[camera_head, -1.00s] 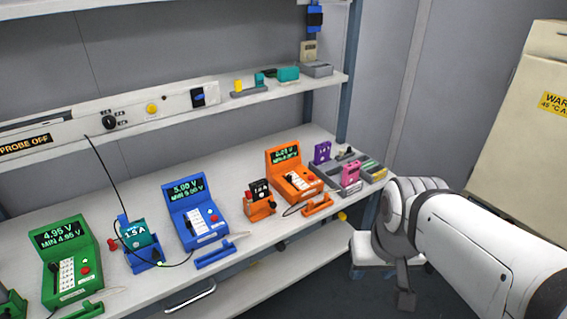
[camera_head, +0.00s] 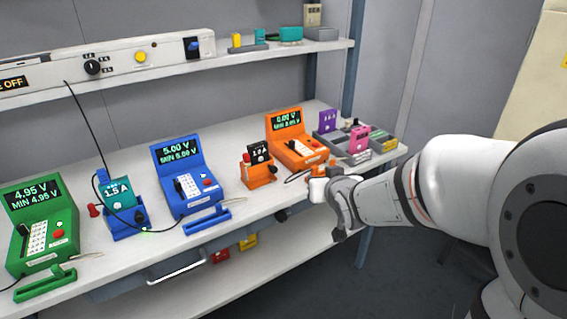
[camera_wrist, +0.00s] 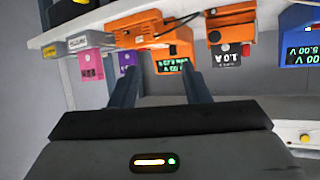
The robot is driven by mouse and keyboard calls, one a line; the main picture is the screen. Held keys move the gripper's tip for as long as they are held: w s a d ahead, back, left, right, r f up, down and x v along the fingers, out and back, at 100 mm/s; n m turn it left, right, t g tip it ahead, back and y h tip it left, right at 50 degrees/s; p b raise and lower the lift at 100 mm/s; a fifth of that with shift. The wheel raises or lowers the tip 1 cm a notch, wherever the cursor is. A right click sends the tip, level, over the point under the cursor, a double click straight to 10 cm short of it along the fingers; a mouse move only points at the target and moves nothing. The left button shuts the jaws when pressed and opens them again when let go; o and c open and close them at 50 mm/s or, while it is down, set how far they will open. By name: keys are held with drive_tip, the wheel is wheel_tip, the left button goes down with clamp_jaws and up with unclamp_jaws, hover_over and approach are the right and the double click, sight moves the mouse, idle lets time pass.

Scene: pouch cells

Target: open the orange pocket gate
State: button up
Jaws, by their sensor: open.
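The orange tester (camera_head: 294,140) stands toward the right of the bench, with a lit display and a keypad. It shows upside down in the wrist view (camera_wrist: 178,50). An orange bar (camera_wrist: 138,28), which looks like the pocket gate, lies along its front; in the head view my arm's end largely covers this spot. My gripper (camera_wrist: 159,72) is open and empty, its two dark fingers pointing toward the tester. In the head view the wrist end is just in front of the tester, at the bench edge. I cannot tell whether the fingers touch anything.
Left of the tester stands an orange holder (camera_head: 259,176) with a black 1.0 A cell (camera_head: 258,153). A grey tray (camera_head: 383,143) with purple and pink cells is at the right. Blue (camera_head: 186,178) and green (camera_head: 42,228) testers stand further left. A shelf (camera_head: 262,52) runs above.

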sight(275, 170)
drive_tip(key=w+a+f+t+y+b, duration=0.1)
drive_tip(key=w+a+y+b, duration=0.1)
drive_tip(key=w+a, duration=0.1)
drive_tip(key=w+a+f+n+t+y+b, duration=0.1)
drive_tip(key=w+a+f+y+b, duration=0.1)
drive_tip(key=w+a, duration=0.2)
drive_tip(key=w+a+f+n+t+y+b, duration=0.1)
drive_tip(key=w+a+f+y+b, duration=0.1)
drive_tip(key=a, duration=0.3)
drive_tip(key=shift+w+f, duration=0.25)
drive_tip(key=shift+w, duration=0.45)
drive_tip(key=shift+c, duration=0.5)
clamp_jaws()
